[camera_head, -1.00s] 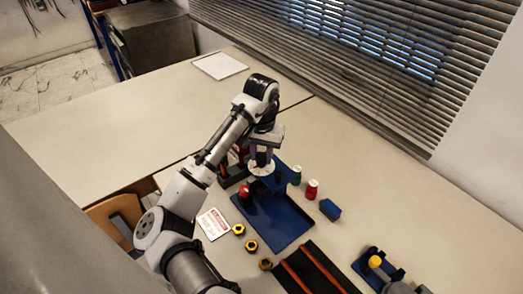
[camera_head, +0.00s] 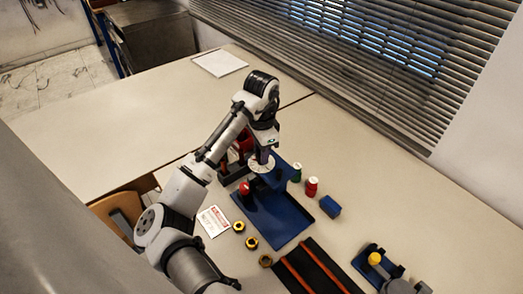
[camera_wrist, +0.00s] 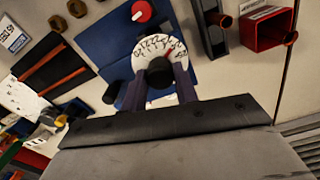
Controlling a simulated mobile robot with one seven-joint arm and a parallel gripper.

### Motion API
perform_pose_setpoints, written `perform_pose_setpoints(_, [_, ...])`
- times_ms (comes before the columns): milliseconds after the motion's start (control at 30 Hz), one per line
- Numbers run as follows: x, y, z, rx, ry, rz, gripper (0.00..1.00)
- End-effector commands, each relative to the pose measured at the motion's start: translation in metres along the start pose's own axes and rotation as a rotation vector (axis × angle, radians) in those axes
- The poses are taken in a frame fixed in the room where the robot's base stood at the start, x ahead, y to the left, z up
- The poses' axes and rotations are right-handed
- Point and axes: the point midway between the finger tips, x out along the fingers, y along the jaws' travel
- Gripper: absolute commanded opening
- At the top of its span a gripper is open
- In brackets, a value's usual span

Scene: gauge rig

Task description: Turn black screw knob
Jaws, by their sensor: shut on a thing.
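The black screw knob (camera_wrist: 159,72) stands at the front of a white round dial (camera_wrist: 150,48) with black figures and a red mark. My gripper (camera_wrist: 160,82) is shut on the knob, with one finger on each side of it. In the head view my gripper (camera_head: 263,155) is above the white dial (camera_head: 261,166), pointing down, and the knob is hidden there. The dial belongs to a blue stand (camera_head: 283,222) on the table. A red knob with a white mark (camera_wrist: 141,11) sits on the blue base beside the dial.
A red bottle (camera_head: 311,187), a green bottle (camera_head: 296,172) and a blue block (camera_head: 330,207) stand right of the stand. Brass nuts (camera_head: 251,243) and a printed card (camera_head: 213,221) lie left. A black tray with orange rails (camera_head: 312,270) is in front. The far table is mostly clear.

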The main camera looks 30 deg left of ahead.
Motion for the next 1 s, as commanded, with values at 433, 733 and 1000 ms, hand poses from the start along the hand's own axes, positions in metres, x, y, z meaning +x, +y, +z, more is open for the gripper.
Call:
perform_pose_setpoints(433, [-0.0013, -0.0005, -0.0007, 0.096, 0.003, -0.003, 0.07])
perform_pose_setpoints(733, [-0.0013, -0.0005, -0.0008, 0.096, 0.003, -0.004, 0.07])
perform_pose_setpoints(1000, [-0.0007, -0.0002, -0.0005, 0.096, 0.002, -0.002, 0.51])
